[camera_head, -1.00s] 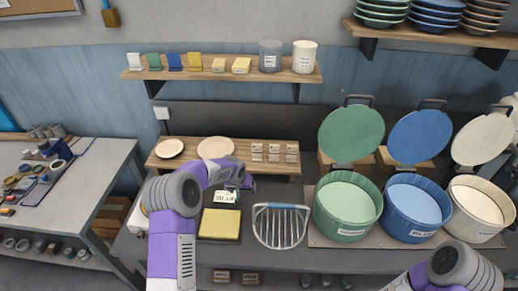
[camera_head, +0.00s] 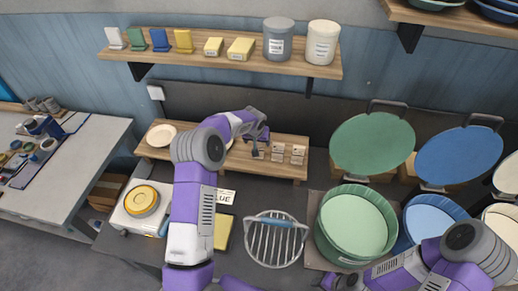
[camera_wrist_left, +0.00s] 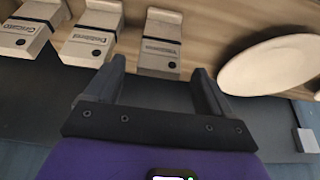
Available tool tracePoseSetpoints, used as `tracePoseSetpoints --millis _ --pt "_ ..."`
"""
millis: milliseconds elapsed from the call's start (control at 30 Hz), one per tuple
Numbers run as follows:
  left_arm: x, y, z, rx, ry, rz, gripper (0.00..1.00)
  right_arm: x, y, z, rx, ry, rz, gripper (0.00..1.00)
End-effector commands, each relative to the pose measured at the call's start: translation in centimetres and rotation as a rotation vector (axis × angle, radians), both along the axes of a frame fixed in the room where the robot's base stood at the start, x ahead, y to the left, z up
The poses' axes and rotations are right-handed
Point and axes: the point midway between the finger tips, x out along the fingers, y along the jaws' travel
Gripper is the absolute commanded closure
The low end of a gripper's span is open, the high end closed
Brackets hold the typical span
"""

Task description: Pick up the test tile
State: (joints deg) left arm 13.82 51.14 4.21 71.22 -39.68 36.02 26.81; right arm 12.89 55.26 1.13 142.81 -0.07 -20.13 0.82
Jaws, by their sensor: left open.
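Several small pale tiles with printed labels and dark dots stand in a row on the low wooden shelf. In the head view two of them, a middle tile (camera_head: 277,152) and a right tile (camera_head: 297,154), show clearly. My left gripper (camera_head: 259,147) is over the leftmost tile and partly hides it. In the left wrist view the open jaws (camera_wrist_left: 158,75) point at that tile (camera_wrist_left: 160,45), with a finger on either side and no visible grip. The task's exact tile cannot be told from its label. My right gripper (camera_head: 338,283) is low at the bottom edge, its jaws unclear.
A pale plate (camera_wrist_left: 270,65) lies beside the tiles on the low shelf (camera_head: 290,172). The upper shelf (camera_head: 220,57) overhangs behind. A wire basket (camera_head: 274,242), a green tub (camera_head: 355,225) and a yellow slab (camera_head: 222,232) stand in front.

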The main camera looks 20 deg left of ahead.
Motion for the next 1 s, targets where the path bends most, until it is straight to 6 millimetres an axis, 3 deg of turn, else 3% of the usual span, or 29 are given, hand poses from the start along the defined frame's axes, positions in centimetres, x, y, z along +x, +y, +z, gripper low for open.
tracePoseSetpoints --millis 300,600,1000 --pt "1.3 0.4 -4.3 -0.001 0.000 0.001 0.17 0.1 0.0 -0.8 0.000 -0.002 -0.001 0.57" --pt "1.5 0.4 -4.5 -0.001 -0.001 0.000 0.17 0.1 0.0 -0.8 0.000 -0.002 -0.001 0.57" --pt "1.5 0.4 -4.5 -0.001 -0.001 0.001 0.76 0.1 0.0 -0.8 0.000 -0.002 -0.001 0.57"
